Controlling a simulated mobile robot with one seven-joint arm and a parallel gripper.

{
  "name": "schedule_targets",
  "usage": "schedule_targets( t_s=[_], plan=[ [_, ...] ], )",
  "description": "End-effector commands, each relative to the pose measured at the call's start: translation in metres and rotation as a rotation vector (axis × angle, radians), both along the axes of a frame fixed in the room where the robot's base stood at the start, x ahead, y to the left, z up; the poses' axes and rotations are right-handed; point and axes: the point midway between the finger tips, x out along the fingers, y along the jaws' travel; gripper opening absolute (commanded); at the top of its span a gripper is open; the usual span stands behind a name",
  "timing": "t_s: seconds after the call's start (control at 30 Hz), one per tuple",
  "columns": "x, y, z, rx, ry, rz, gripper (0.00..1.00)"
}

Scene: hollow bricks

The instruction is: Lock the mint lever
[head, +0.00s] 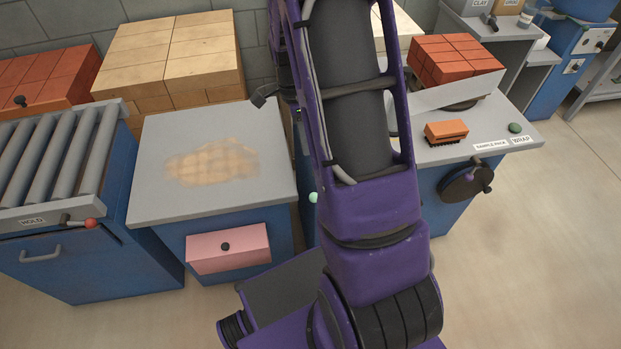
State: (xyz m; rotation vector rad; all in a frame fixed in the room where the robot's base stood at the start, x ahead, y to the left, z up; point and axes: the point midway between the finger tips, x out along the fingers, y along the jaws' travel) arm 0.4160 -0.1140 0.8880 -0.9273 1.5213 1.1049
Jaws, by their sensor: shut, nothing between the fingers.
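A small mint knob (313,197) shows just left of my purple arm, low on the front of a blue unit. It appears to be the end of the mint lever; the rest is hidden behind my arm, so I cannot tell how the lever is set. My arm rises through the middle of the view and covers much of that unit. My gripper cannot be made out. A dark bent piece (264,96) sticks out left of my arm above the grey worktop, and I cannot tell what it belongs to.
The grey worktop (155,200) bears a sandy patch, with a pink drawer (228,248) below. Left is a roller table (45,165) with a red-knobbed lever (82,223). Right of my arm are an orange brush (446,131), a dark green knob (515,127) and a dark handwheel (465,184).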

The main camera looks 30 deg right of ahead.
Motion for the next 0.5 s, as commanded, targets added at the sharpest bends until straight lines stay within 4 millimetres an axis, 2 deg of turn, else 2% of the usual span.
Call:
schedule_targets(
  t_s=[0.17, 0.5],
  plan=[
    [-0.004, 0.0, -0.018, 0.001, 0.004, 0.001, 0.0],
    [-0.019, -0.003, -0.088, 0.0, 0.005, 0.0, 0.0]
  ],
)
